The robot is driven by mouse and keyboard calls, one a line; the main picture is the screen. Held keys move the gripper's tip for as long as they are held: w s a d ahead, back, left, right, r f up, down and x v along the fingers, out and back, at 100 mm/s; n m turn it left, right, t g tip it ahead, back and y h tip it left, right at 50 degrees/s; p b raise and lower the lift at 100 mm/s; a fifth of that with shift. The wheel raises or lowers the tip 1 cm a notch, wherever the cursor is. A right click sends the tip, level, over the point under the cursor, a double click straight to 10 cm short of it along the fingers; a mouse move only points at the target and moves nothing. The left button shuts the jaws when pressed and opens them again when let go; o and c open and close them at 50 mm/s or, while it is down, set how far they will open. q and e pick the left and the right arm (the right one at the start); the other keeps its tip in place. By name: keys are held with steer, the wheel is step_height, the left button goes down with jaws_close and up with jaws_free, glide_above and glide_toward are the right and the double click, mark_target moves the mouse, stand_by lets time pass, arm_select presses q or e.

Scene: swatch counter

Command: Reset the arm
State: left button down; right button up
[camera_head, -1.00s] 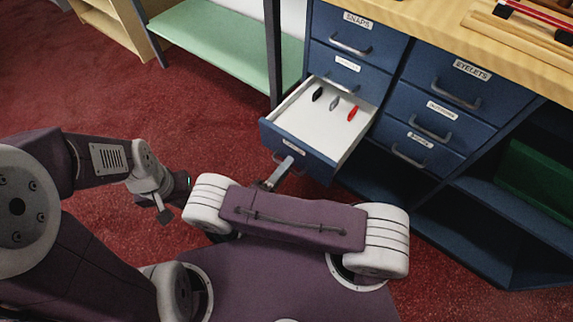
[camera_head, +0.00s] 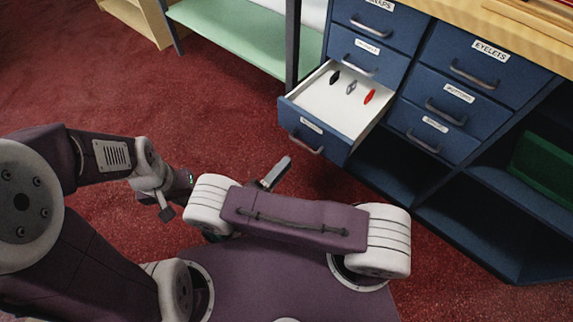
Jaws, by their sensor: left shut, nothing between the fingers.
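My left gripper (camera_head: 167,213) is at the left, beside its purple and white arm, over the red carpet. It is shut and empty. My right gripper (camera_head: 276,173) shows only as a grey finger pointing up and right from behind my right arm; the rest of it is hidden by the arm. It is apart from the open drawer and its handle. The open blue drawer (camera_head: 312,133) has a white inside and holds a black, a grey and a red small item (camera_head: 369,97) near its back. Its handle (camera_head: 307,147) is free.
A blue cabinet (camera_head: 470,60) with several closed labelled drawers stands at the right, under a wooden counter. A dark open shelf with a green box (camera_head: 545,165) is at the lower right. A pale green shelf (camera_head: 235,45) is at the back. Red carpet lies clear at the left.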

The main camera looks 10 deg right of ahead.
steer(key=shift+s+a+f, duration=0.1)
steer(key=shift+s+a, duration=0.05)
steer(key=shift+a, duration=0.05)
stand_by(0.3)
